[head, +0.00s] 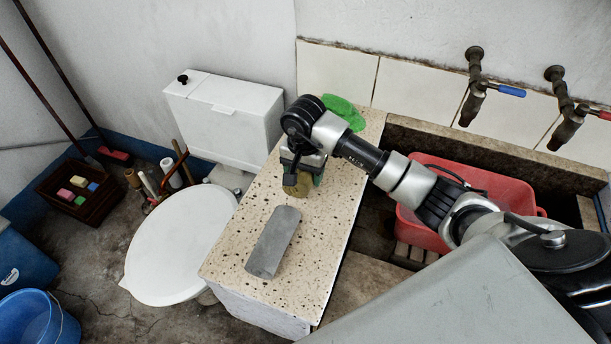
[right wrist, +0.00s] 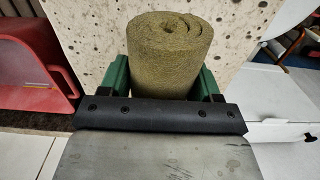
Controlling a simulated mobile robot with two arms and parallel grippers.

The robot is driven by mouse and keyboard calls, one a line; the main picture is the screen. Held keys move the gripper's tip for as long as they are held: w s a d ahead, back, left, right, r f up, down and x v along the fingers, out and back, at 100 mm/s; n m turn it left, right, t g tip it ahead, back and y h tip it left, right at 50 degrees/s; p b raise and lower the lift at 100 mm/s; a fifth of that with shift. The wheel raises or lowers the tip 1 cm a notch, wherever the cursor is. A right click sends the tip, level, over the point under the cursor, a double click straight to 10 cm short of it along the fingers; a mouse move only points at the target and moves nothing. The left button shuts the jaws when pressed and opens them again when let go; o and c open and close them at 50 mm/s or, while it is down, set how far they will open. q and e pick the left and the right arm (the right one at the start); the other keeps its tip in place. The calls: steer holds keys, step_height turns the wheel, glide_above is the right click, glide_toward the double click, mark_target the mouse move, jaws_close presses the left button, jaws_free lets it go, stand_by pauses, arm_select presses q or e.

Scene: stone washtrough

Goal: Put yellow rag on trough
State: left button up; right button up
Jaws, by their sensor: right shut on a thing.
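The yellow rag (head: 297,184) is a rolled, olive-yellow cloth. It shows large in the right wrist view (right wrist: 170,50), between the green fingers of my right gripper (right wrist: 164,84). The right gripper (head: 303,170) is shut on the rag, over the speckled stone top of the trough (head: 235,246). The arm covers part of the rag in the head view, and I cannot tell whether the rag touches the stone. My left gripper is not in view.
A grey block (head: 273,242) lies on the speckled top in front of the rag. A green cloth (head: 345,112) lies at the back. A red basin (head: 475,185) sits in the trough at right, below two taps (head: 474,100). A toilet (head: 180,245) stands at left.

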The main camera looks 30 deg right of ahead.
step_height(320, 180, down, 3)
steer(key=shift+r, duration=0.1)
steer(key=shift+f, duration=0.3)
steer(key=o, duration=1)
steer(key=shift+r, duration=0.1)
steer(key=shift+r, duration=0.1)
